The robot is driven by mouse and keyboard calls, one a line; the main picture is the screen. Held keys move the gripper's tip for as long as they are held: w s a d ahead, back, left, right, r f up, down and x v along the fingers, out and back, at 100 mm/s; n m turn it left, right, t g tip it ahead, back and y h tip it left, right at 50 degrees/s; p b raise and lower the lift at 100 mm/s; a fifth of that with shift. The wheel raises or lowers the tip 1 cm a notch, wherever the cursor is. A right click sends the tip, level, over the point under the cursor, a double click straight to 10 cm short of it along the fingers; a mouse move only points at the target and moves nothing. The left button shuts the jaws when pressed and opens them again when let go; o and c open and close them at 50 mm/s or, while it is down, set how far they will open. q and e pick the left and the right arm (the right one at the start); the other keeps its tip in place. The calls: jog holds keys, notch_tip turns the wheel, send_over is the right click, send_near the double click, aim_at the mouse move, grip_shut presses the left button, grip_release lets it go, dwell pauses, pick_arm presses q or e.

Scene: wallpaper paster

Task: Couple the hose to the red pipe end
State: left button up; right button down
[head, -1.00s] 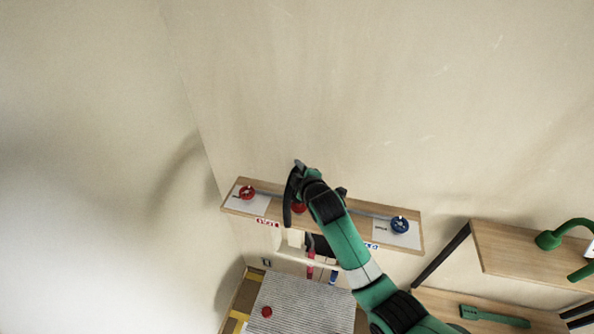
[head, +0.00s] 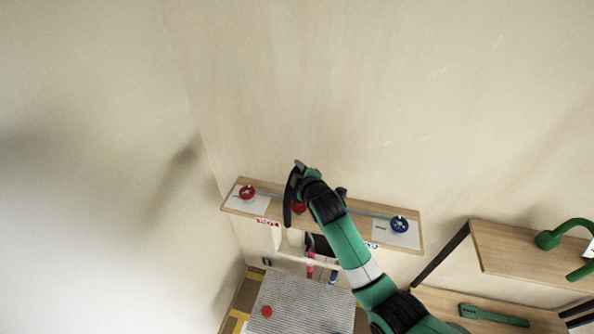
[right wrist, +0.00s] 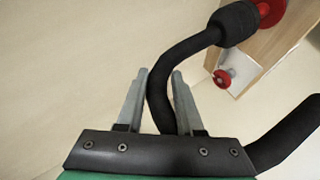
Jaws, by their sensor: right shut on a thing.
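The black hose (right wrist: 188,100) passes between the fingers of my right gripper (right wrist: 160,75), which is shut on it. The hose's thick black end (right wrist: 235,23) meets the red pipe end (right wrist: 270,10) at the top of the right wrist view. I cannot tell whether it is fully seated. In the head view, my right gripper (head: 303,172) is over the wall shelf. The hose (head: 289,195) curves down at its left, and the red pipe end (head: 299,208) shows partly behind my arm. My left gripper is not in view.
The wall shelf (head: 345,222) carries a red valve wheel (head: 247,192) at left and a blue valve wheel (head: 400,225) at right. A ribbed grey panel (head: 300,300) with a red knob (head: 267,312) lies below. Another wooden shelf (head: 500,250) with green items is at right.

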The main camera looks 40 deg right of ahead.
jog(key=shift+r, duration=0.1)
jog(key=shift+f, duration=0.2)
dwell(0.4)
jog(key=shift+f+b, duration=0.3)
jog(key=shift+f, duration=0.05)
jog(key=shift+f+b, duration=1.2)
jog(key=shift+f, duration=0.4)
jog(key=shift+c, duration=2.3)
grip_release()
jog(key=shift+f, duration=0.1)
